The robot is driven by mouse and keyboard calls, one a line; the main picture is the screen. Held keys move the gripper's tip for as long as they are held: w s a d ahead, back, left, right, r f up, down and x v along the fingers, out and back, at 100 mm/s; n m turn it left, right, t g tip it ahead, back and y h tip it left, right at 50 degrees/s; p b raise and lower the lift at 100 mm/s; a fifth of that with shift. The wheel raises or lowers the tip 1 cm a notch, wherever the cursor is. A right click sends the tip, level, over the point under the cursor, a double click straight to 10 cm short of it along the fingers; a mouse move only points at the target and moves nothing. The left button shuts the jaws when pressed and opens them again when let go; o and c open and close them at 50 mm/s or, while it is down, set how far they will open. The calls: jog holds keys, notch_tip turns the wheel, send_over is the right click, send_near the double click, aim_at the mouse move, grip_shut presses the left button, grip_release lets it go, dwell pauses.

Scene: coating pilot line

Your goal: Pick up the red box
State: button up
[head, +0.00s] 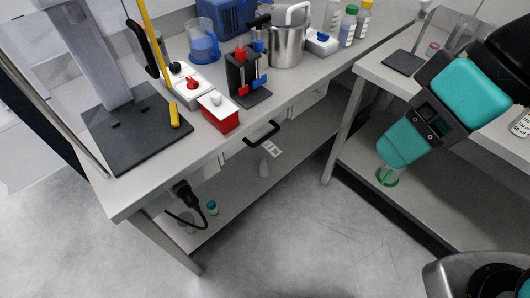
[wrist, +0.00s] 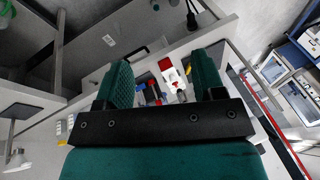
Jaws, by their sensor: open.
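The red box (head: 220,115) with a white top and a small white knob stands near the front edge of the long bench in the head view. In the wrist view the red box (wrist: 165,63) shows far off between the fingers, with its red side and white top visible. My gripper (head: 401,146) is at the right in the head view, over the gap beside the side table and well apart from the box. In the wrist view my gripper (wrist: 163,80) has its two teal fingers spread, with nothing between them.
A white box with a red button (head: 191,85) stands behind the red box. A black stand with red and blue clamps (head: 247,80) is close at its right. A steel pot (head: 288,45) stands behind.

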jog(key=o, duration=0.5)
jog(key=shift+t+y, duration=0.5)
jog(key=f+b, duration=0.1)
jog(key=w+a+f+b, duration=0.1)
jog(key=f, duration=0.1)
jog(key=w+a+f+b, duration=0.1)
jog(key=b, duration=0.1)
jog(key=shift+f, duration=0.2)
jog(key=w+a+f+t+y+b, duration=0.2)
jog(key=w+a+f+t+b, duration=0.1)
jog(key=f+b, duration=0.4)
jog(key=w+a+f+n+t+y+b, duration=0.1)
jog(key=w+a+f+t+y+b, duration=0.2)
jog(key=b, duration=1)
jog(key=w+a+f+n+t+y+b, duration=0.1)
jog(key=w+a+f+t+y+b, duration=0.2)
jog(key=f, duration=1)
jog(key=shift+w+a+t+b, duration=0.55)
jog(key=shift+w+a+b, duration=0.95)
jog(key=shift+b, duration=0.4)
jog(key=shift+w+a+t+b, duration=0.55)
jog(key=shift+w+a+b, duration=0.7)
jog(key=shift+w+b, duration=0.55)
jog(key=shift+s, duration=0.1)
